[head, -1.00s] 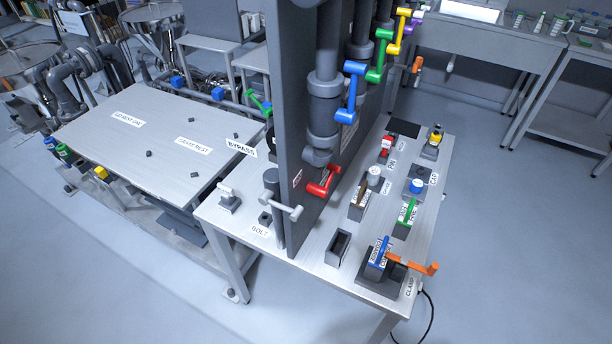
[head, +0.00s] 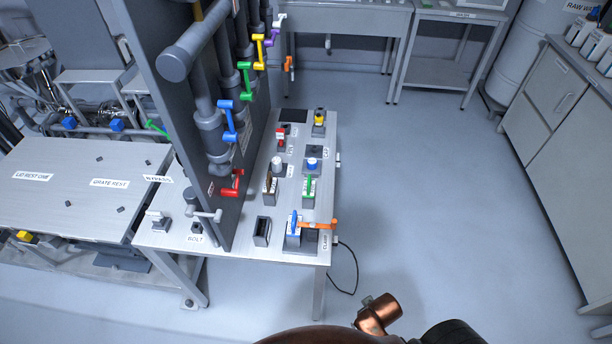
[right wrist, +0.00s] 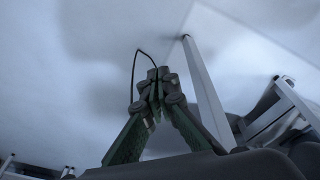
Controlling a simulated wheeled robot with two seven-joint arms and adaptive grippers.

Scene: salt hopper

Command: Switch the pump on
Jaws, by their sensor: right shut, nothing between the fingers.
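No switch marked for the pump can be read in these frames. The steel bench (head: 215,240) carries a panel with pipes and colored valve handles, among them a blue handle (head: 229,121), a green handle (head: 245,80) and a red handle (head: 232,183). My right gripper (right wrist: 157,77) shows in the right wrist view, shut and empty, with floor and a bench leg beyond its fingertips. It touches nothing that I can see. My left gripper is not in view.
An orange-handled clamp (head: 320,224) sticks out past the bench's right edge, and a black cable (head: 355,270) hangs there to the floor. A cabinet (head: 555,110) stands at right. The floor (head: 430,200) between is clear.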

